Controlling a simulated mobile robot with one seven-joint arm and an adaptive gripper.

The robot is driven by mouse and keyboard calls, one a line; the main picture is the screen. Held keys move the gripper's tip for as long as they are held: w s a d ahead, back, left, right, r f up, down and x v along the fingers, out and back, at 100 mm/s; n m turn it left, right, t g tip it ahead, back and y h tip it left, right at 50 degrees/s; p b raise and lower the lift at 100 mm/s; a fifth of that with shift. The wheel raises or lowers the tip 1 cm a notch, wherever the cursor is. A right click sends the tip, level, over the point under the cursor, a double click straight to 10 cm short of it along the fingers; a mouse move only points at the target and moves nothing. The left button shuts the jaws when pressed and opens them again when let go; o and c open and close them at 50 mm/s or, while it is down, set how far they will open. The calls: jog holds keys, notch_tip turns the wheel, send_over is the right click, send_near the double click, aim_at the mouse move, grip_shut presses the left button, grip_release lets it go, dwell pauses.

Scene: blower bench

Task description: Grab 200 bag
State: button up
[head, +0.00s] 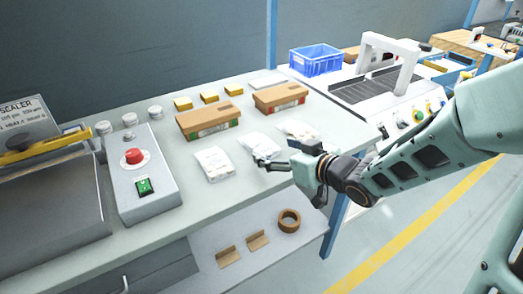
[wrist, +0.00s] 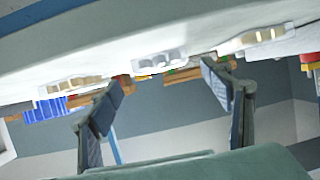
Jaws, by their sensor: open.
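Three white bags with pale contents lie in a row on the bench: one nearest the control box (head: 213,164), a middle bag (head: 259,143) and a far bag (head: 298,131). Their labels are too small to read, so I cannot tell which is the 200 bag. My gripper (head: 270,160) is open and empty at the bench's front edge, close to the middle bag. In the wrist view, which appears upside down, my open fingers (wrist: 163,90) are spread with the middle bag (wrist: 160,60) seen between them. The other two bags show to the left (wrist: 76,85) and right (wrist: 262,38).
Two brown cartons (head: 208,121) (head: 281,97) and several yellow blocks (head: 208,96) stand behind the bags. A shelf below holds a tape roll (head: 289,220). A blue crate (head: 315,60) is at the back.

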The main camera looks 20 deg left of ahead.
aim_at(264, 146)
jog(key=b+x, duration=0.2)
jog(key=x, duration=0.3)
jog(key=shift+a+r, duration=0.1)
jog(key=shift+a, duration=0.2)
jog(key=c, duration=1.2)
jog(key=shift+c, duration=0.5)
jog(key=shift+r, duration=0.15)
